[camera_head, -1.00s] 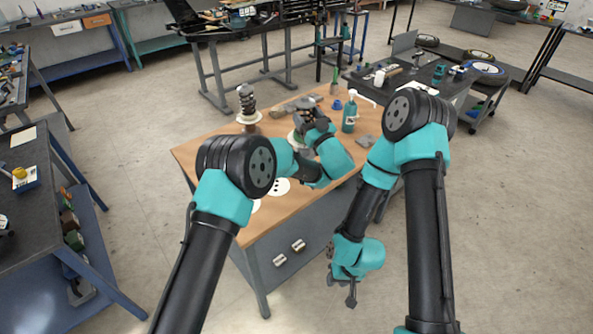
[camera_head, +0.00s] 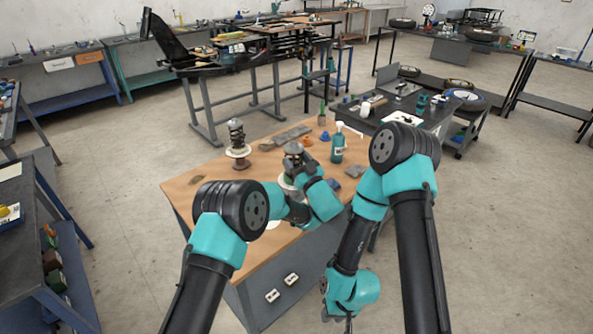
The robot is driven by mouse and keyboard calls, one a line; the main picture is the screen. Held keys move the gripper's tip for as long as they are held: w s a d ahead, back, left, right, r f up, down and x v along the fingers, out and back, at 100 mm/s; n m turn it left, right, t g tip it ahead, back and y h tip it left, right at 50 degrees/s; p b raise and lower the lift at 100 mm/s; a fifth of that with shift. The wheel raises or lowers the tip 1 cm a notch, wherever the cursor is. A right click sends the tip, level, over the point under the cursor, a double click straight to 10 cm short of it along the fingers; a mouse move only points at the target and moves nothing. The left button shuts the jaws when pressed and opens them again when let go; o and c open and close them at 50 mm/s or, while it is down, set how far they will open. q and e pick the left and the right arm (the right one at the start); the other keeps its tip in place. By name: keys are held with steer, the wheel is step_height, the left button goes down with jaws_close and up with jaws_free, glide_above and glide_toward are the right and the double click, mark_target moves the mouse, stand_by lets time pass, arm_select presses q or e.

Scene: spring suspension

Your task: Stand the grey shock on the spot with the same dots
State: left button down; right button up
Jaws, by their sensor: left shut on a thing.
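My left gripper (camera_head: 301,168) is over the wooden-topped table and shut on a shock with a grey top (camera_head: 292,148). My wrist hides much of this shock, and a pale disc shows beneath it. I cannot tell whether its base touches the table. Another shock (camera_head: 237,134) with a dark coil stands upright on the table to the left, with a white disc around its lower part. A white spot (camera_head: 273,225) on the table is mostly covered by my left arm; its dots cannot be read. My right gripper (camera_head: 340,312) hangs low beside the table, its fingers unclear.
A teal bottle (camera_head: 337,147) stands right of the held shock, with an orange item (camera_head: 308,141) and grey parts (camera_head: 292,134) behind. A blue item (camera_head: 333,184) lies near the right edge.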

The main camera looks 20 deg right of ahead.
arm_select(q)
steer(key=shift+f, duration=1.9)
steer(key=shift+c, duration=0.8)
jaws_free()
steer(key=shift+f, duration=0.1)
steer(key=v, duration=1.2)
